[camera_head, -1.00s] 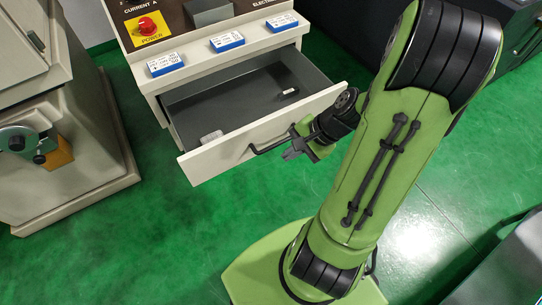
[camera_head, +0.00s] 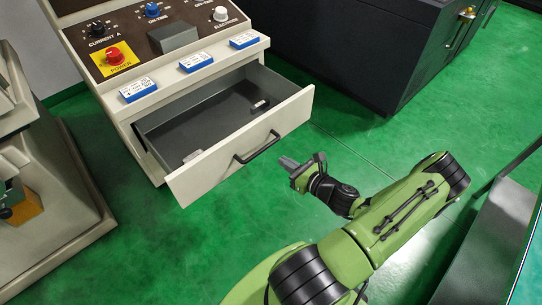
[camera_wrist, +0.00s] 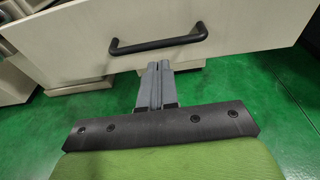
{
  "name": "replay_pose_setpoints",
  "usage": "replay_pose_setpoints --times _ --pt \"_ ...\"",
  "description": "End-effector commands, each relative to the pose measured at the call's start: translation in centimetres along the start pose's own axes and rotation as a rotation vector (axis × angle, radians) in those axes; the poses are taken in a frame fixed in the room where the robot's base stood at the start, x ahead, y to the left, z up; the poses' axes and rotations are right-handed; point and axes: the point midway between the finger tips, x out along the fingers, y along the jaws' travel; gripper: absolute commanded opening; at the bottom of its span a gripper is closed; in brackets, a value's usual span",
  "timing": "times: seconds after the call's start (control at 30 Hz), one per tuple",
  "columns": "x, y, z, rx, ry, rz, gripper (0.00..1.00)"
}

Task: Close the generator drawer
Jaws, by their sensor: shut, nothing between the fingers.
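The generator drawer (camera_head: 243,150) is pulled out of the beige generator cabinet (camera_head: 128,108). Its dark bar handle (camera_head: 256,147) is on the front panel. My gripper (camera_head: 289,166) is shut and empty, in front of the drawer and a little right of the handle in the head view. In the wrist view the gripper's fingers (camera_wrist: 154,78) point at the drawer front (camera_wrist: 235,18), with the handle (camera_wrist: 158,42) just beyond and above the tips. A gap shows between the gripper and the panel in the head view.
Small blue-and-white boxes (camera_head: 197,62) lie on the ledge above the drawer. A beige machine (camera_head: 50,190) stands left, a dark cabinet (camera_head: 350,50) behind. Green floor is clear between.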

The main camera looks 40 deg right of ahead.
Motion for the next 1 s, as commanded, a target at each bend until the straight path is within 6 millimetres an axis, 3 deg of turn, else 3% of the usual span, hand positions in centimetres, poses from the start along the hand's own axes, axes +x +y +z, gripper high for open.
replay_pose_setpoints --times 0.1,0.3,0.83,1.0 --pt "2.7 0.1 -0.1 -0.003 -0.002 0.005 0.00" --pt "6.0 0.1 -0.1 -0.004 -0.001 0.002 0.00" --pt "7.0 0.1 0.1 -0.002 0.000 0.002 0.00" --pt "8.4 0.1 0.5 -0.003 -0.001 0.005 0.00"
